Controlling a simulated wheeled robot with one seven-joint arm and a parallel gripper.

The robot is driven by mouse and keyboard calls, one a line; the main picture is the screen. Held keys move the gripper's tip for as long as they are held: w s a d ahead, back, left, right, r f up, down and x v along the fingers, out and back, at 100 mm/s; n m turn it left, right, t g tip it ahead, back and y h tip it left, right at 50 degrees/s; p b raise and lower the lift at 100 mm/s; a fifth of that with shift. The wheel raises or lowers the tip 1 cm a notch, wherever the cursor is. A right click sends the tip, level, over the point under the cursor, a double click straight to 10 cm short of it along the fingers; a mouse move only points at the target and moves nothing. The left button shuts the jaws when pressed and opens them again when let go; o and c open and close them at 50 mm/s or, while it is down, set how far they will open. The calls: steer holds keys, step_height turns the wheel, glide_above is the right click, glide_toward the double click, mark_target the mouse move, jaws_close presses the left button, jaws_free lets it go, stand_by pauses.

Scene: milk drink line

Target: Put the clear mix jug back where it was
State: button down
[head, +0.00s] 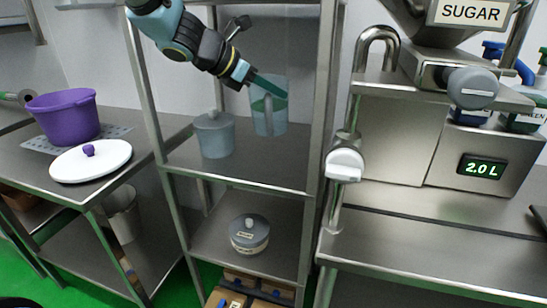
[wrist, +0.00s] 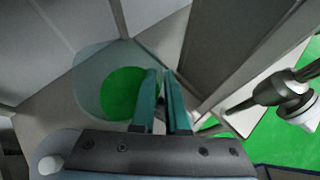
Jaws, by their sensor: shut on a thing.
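The clear mix jug (head: 268,118) is a see-through bluish jug with something green inside. It is upright at the upper shelf of the metal rack, right of a lidded grey-blue pot (head: 214,134). I cannot tell whether its base touches the shelf. My gripper (head: 272,87) reaches in from the upper left, its teal fingers at the jug's upper part. In the wrist view the jug (wrist: 88,82) is left of my gripper (wrist: 165,76), whose fingers are close together at the jug's side. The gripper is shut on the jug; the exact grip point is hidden.
The rack's upper shelf (head: 230,168) has bare room in front of the pot and jug. Rack posts (head: 322,130) flank it. A lidded container (head: 249,234) sits on the shelf below. A purple pot (head: 66,115) and white lid (head: 91,162) are on the left table. A SUGAR dispenser (head: 480,150) stands right.

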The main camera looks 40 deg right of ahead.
steer(key=w+a+f+n+b, duration=0.1)
steer(key=a+f, duration=0.2)
steer(key=a, duration=0.5)
steer(key=w+a+f+b, duration=0.1)
steer(key=a+f+b, duration=0.1)
steer(key=a, duration=0.7)
steer(key=s+d+f+p, duration=0.1)
steer(key=d+f+p, duration=0.1)
steer(key=d, duration=0.7)
steer(key=s+d+f+p, duration=0.1)
steer(key=d+f+p, duration=0.1)
steer(key=d, duration=0.6)
steer(key=shift+s+d+t+y, duration=0.25)
steer(key=shift+d+t+y, duration=0.1)
steer(key=shift+t+y, duration=0.05)
steer(key=c, duration=0.9)
jaws_free()
steer(key=shift+f, duration=0.1)
steer(key=v, duration=1.2)
steer(key=shift+a, duration=0.1)
